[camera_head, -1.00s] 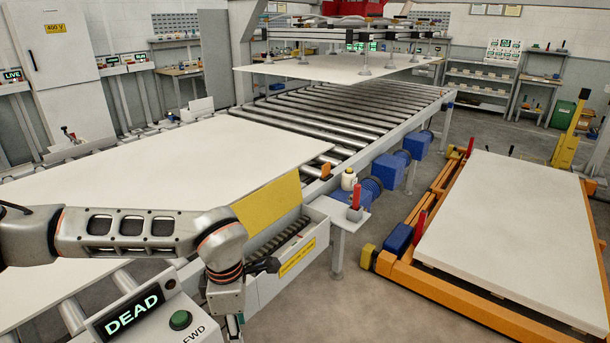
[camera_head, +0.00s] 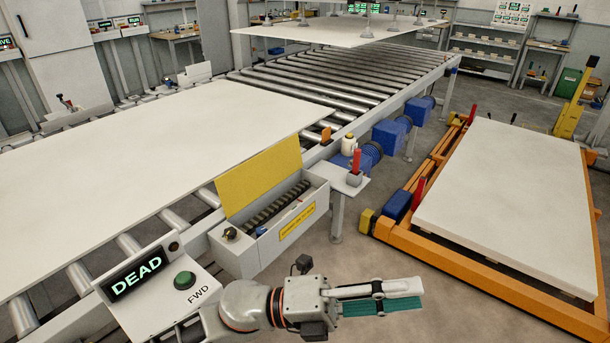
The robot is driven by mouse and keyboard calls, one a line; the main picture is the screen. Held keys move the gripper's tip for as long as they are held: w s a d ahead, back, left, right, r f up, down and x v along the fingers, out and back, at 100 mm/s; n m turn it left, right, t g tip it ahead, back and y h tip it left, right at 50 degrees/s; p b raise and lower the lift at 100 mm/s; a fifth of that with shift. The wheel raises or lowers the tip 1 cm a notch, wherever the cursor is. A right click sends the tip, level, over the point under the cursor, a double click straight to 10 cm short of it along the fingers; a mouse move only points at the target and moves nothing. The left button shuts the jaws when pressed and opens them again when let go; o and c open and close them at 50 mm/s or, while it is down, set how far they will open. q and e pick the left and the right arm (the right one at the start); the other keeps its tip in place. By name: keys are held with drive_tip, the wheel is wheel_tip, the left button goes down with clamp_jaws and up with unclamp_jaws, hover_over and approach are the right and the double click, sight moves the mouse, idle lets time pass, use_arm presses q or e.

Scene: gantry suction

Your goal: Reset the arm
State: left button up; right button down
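My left arm reaches in at the bottom centre, and its gripper (camera_head: 385,297) points to the right over the bare floor. The gripper has a pale finger and a teal face along its lower side. The fingers overlap in this view, so I cannot tell whether they are open or shut. My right gripper is not in view.
A white sheet (camera_head: 150,150) lies on the roller conveyor (camera_head: 330,85). An open box with a yellow lid (camera_head: 260,178) hangs on the conveyor's near side. A stack of white sheets (camera_head: 510,200) lies on an orange frame (camera_head: 480,285) at right. Another sheet (camera_head: 340,33) hangs under suction cups.

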use_arm(q)
drive_tip(key=w+a+f+n+t+y, duration=0.4)
drive_tip(key=w+a+f+n+t, duration=0.25)
drive_tip(key=n, duration=0.45)
drive_tip(key=w+a+f+n+t+y, duration=0.4)
drive_tip(key=w+a+n+t, duration=0.3)
drive_tip(key=n+t, duration=0.4)
drive_tip(key=s+a+f+n+g+y, duration=0.2)
drive_tip(key=s+a+f+n+y, duration=0.3)
drive_tip(key=a+f, duration=0.5)
drive_tip(key=s+a+f+n+g+y, duration=0.3)
drive_tip(key=s+a+f+n+y, duration=0.2)
drive_tip(key=f, duration=1.1)
drive_tip(key=s+a+n, duration=0.2)
drive_tip(key=s+a, duration=0.2)
drive_tip(key=a, duration=0.2)
drive_tip(key=shift+f+n, duration=0.25)
drive_tip(key=shift+n, duration=0.05)
